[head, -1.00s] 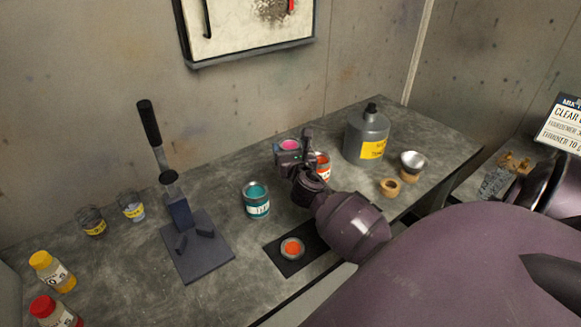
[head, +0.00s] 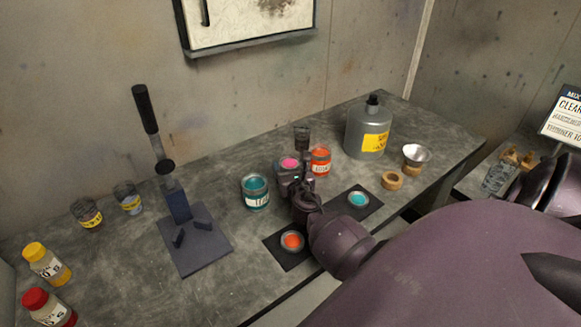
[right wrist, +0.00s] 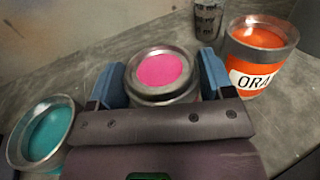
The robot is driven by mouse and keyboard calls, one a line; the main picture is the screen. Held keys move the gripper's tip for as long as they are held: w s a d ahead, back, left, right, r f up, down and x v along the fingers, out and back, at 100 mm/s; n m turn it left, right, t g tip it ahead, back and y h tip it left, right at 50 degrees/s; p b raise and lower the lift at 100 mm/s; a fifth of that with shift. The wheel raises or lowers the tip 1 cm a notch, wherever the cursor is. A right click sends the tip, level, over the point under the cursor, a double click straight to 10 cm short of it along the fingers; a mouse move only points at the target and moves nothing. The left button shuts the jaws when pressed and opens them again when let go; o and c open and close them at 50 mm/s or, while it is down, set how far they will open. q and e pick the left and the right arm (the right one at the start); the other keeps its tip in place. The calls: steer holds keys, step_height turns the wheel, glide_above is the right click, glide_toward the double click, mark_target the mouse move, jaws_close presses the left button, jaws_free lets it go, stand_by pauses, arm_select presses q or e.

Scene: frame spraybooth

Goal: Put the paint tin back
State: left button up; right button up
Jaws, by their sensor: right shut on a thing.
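A paint tin with pink paint (head: 289,163) is between the fingers of my right gripper (head: 290,172). The right wrist view shows the tin (right wrist: 162,72) upright, with a blue finger on each side of it. My right gripper is shut on this tin. The gripper hides most of the tin's wall and its base, so I cannot tell whether it touches the bench. A teal tin (head: 256,192) stands to its left and an orange tin (head: 320,161) to its right. My left gripper is not in view.
A dark cup (head: 302,138) stands behind the pink tin. Dark mats hold an orange-filled cup (head: 292,241) and a teal-filled cup (head: 358,200). A grey can (head: 368,130) stands at back right. A lever press (head: 195,240) stands left. Bare bench lies between press and teal tin.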

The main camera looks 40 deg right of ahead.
steer(key=shift+f, duration=0.1)
steer(key=o, duration=1.2)
steer(key=shift+o, duration=0.2)
steer(key=shift+r, duration=0.2)
steer(key=v, duration=1.2)
steer(key=shift+s, duration=0.1)
